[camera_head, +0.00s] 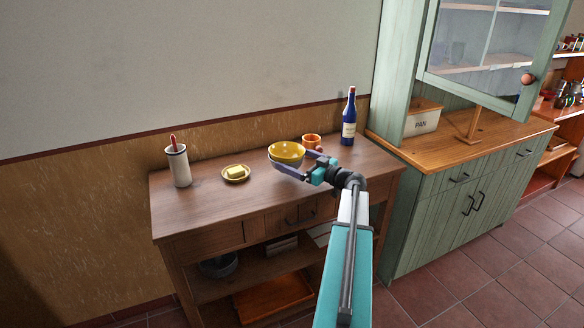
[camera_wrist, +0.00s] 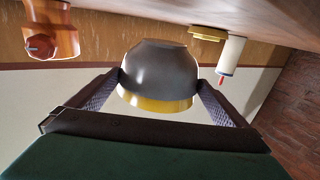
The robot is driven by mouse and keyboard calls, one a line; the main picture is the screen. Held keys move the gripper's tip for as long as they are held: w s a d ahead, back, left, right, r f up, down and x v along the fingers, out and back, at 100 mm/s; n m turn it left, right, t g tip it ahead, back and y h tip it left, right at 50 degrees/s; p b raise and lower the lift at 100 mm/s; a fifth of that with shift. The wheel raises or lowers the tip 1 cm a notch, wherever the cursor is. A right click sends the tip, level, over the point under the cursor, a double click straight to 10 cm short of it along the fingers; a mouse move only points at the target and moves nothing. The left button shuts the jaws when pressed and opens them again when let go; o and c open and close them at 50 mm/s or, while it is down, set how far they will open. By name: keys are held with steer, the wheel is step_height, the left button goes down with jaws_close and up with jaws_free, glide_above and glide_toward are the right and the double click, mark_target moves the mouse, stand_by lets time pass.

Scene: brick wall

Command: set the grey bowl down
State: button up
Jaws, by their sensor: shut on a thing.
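The grey bowl (camera_wrist: 155,68) has a grey outside and a yellow inside and rim. My gripper (camera_wrist: 158,95) is shut on it, with one finger on each side, in the wrist view, which shows the scene upside down. In the head view the bowl (camera_head: 286,152) appears over the wooden sideboard (camera_head: 205,212), with my gripper (camera_head: 297,166) at its near side. In the wrist view wall shows between the bowl's base and the sideboard top, so the bowl looks raised off the surface.
A yellow plate with butter (camera_head: 236,174) and a white crock (camera_head: 179,166) stand left. The sideboard's front middle is bare. Another grey bowl (camera_head: 219,266) sits on the lower shelf.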

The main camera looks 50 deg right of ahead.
steer(key=shift+r, duration=0.1)
steer(key=shift+w+a, duration=0.1)
steer(key=shift+w, duration=0.35)
steer(key=shift+w+f, duration=0.2)
steer(key=shift+f, duration=0.15)
steer(key=shift+f+p, duration=0.5)
steer(key=shift+f, duration=1)
steer(key=o, duration=0.8)
steer(key=shift+a+f, duration=0.1)
steer(key=shift+f, duration=0.05)
steer(key=s+b, duration=0.1)
steer(key=s, duration=0.7)
steer(key=s+d+b, duration=0.1)
steer(key=s, duration=0.3)
steer(key=shift+b, duration=0.3)
